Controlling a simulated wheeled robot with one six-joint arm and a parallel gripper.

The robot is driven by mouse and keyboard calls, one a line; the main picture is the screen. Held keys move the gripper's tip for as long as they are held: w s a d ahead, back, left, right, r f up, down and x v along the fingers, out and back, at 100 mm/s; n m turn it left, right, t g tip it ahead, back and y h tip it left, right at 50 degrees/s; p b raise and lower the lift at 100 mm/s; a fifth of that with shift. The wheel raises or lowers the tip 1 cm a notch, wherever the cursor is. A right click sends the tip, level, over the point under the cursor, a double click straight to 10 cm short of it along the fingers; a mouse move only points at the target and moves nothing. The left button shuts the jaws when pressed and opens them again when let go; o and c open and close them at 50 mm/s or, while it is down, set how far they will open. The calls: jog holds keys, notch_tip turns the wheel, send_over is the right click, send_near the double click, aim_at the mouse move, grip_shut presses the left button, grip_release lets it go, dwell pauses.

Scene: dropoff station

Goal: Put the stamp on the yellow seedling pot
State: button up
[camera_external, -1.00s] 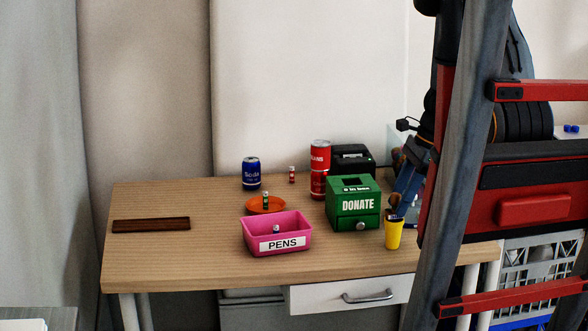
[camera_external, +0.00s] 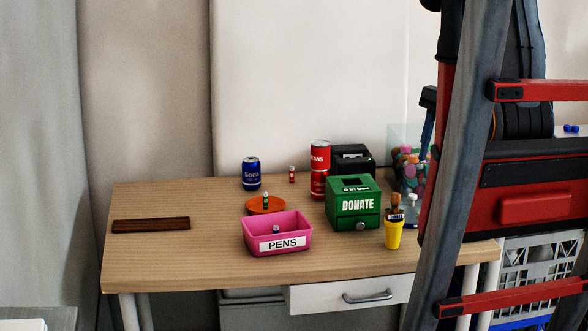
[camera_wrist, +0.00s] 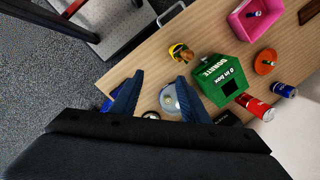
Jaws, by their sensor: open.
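The yellow seedling pot (camera_external: 393,236) stands upright near the table's right front, beside the green donation box. The stamp (camera_external: 396,206), with a brown handle and a dark base, sits in or on the pot's mouth and looks roughly upright. The wrist view also shows the yellow pot (camera_wrist: 175,49) with the brown stamp (camera_wrist: 185,56) at its top. My gripper (camera_wrist: 160,76) is open and empty, its two blue fingers apart and clear of the pot and stamp. In the external view my gripper is up at the right, partly hidden by the post.
The green donation box (camera_external: 352,209) is left of the pot. A clear bin of colourful items (camera_external: 408,176) stands behind it. A pink pens bin (camera_external: 278,233), orange dish (camera_external: 260,209), red cans (camera_external: 319,184) and blue soda can (camera_external: 251,174) are further left. The left tabletop is mostly clear.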

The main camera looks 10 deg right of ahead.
jog(key=d+r+n, duration=0.1)
jog(key=n, duration=0.2)
jog(key=d+r+n+t+h, duration=0.1)
jog(key=n, duration=0.2)
jog(key=s+r+n+h, duration=0.1)
jog(key=n, duration=0.2)
jog(key=shift+d, duration=0.4)
jog(key=shift+f+b, duration=1.25)
jog(key=shift+f, duration=0.1)
